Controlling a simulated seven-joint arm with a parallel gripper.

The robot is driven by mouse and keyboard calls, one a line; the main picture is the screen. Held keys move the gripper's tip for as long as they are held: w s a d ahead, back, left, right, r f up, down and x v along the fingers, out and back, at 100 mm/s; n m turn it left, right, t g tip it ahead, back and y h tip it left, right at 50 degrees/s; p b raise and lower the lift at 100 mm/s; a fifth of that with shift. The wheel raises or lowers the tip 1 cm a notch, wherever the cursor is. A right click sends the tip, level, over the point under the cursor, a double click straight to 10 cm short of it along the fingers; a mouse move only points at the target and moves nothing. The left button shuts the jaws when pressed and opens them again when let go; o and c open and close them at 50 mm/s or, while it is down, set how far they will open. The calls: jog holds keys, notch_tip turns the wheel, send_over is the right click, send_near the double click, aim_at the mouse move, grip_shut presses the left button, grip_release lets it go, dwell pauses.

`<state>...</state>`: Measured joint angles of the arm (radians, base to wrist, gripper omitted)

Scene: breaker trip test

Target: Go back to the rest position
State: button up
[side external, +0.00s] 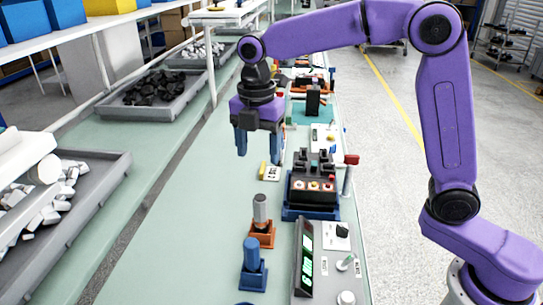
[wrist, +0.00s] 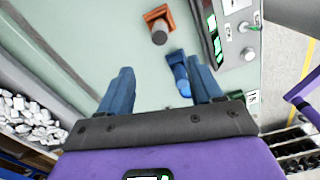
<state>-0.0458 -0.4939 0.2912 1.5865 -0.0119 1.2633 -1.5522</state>
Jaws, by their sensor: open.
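My gripper (side external: 258,143) hangs in the air above the green bench, pointing down, with its two blue fingers apart and nothing between them. In the wrist view, my gripper (wrist: 162,92) also shows open and empty over bare bench top. The breaker block (side external: 314,184), black with several coloured buttons on a blue base, stands to the right of my gripper in the side view. A test unit (side external: 306,258) with a lit green display stands at the front; part of it shows in the wrist view (wrist: 215,38).
A grey cylinder in an orange holder (side external: 261,234) and a blue cylinder in a blue holder (side external: 253,275) stand on the bench near the front. A red-topped post (side external: 348,172) stands beside the breaker block. Grey trays (side external: 85,190) lie at left. The bench's left-middle is clear.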

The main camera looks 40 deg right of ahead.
jog(key=s+d+f+m, duration=0.2)
jog(key=s+d+m, duration=0.1)
jog(key=s, duration=0.6)
jog(key=s+d+f+m, duration=0.2)
jog(key=s+d+m, duration=0.2)
jog(key=s, duration=0.6)
jog(key=s+d+f+m, duration=0.2)
jog(key=s+d+m, duration=0.2)
jog(key=s+d, duration=0.3)
jog(key=s, duration=0.3)
jog(key=shift+d+f+y, duration=0.15)
jog(key=shift+f+y, duration=0.15)
